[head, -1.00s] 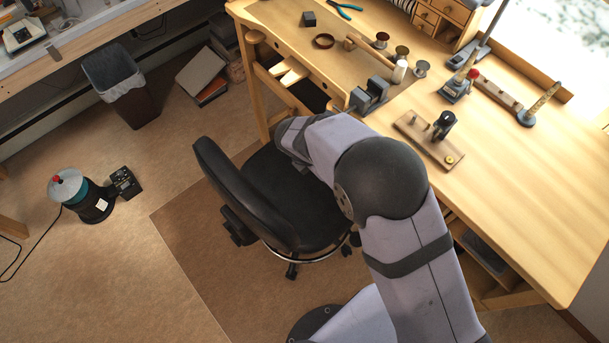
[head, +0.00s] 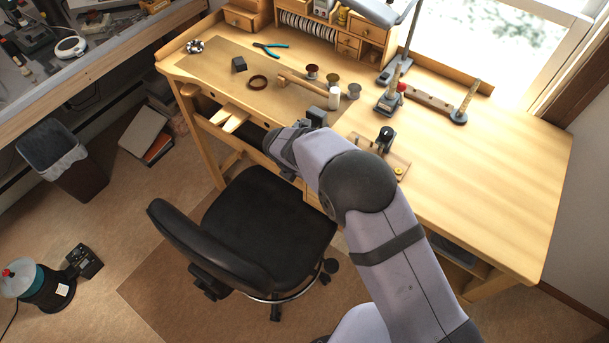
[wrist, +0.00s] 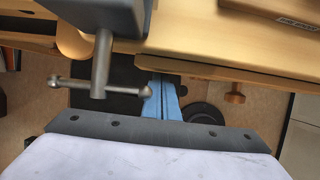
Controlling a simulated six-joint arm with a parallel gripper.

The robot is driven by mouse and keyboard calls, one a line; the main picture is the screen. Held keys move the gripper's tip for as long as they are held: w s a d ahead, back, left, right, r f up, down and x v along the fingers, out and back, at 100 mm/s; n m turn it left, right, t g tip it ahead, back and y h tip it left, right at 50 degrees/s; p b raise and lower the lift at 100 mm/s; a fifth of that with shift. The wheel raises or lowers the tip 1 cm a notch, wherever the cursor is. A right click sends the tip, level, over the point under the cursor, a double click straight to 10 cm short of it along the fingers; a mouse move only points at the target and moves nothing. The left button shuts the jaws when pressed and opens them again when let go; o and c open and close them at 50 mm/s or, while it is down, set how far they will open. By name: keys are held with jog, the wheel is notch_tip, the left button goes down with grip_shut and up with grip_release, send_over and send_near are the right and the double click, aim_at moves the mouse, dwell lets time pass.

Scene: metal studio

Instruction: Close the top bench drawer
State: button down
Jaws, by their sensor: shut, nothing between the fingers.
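In the wrist view, a wooden drawer front with a round knob (wrist: 235,98) runs below the bench top edge, with a dark line between them. I take it for the top bench drawer (wrist: 215,72); how far out it stands I cannot tell. My gripper (wrist: 161,92) shows as two blue fingers side by side, shut and empty. Their tips reach the drawer front's edge left of the knob; contact is unclear. In the head view my arm hides the gripper and most of the drawer. The workbench (head: 480,165) fills the upper right.
A grey vise (head: 316,117) sits at the bench edge; its T-handle (wrist: 102,75) hangs close left of my fingers. A black office chair (head: 265,215) stands in front of the bench. Several spools and tools lie on top. Floor at the left holds a bin (head: 62,160).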

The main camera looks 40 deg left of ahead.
jog(key=s+r+b, duration=0.3)
jog(key=s+r, duration=0.4)
jog(key=r, duration=0.2)
jog(key=shift+s+r, duration=0.15)
jog(key=shift+s, duration=0.2)
dwell(0.3)
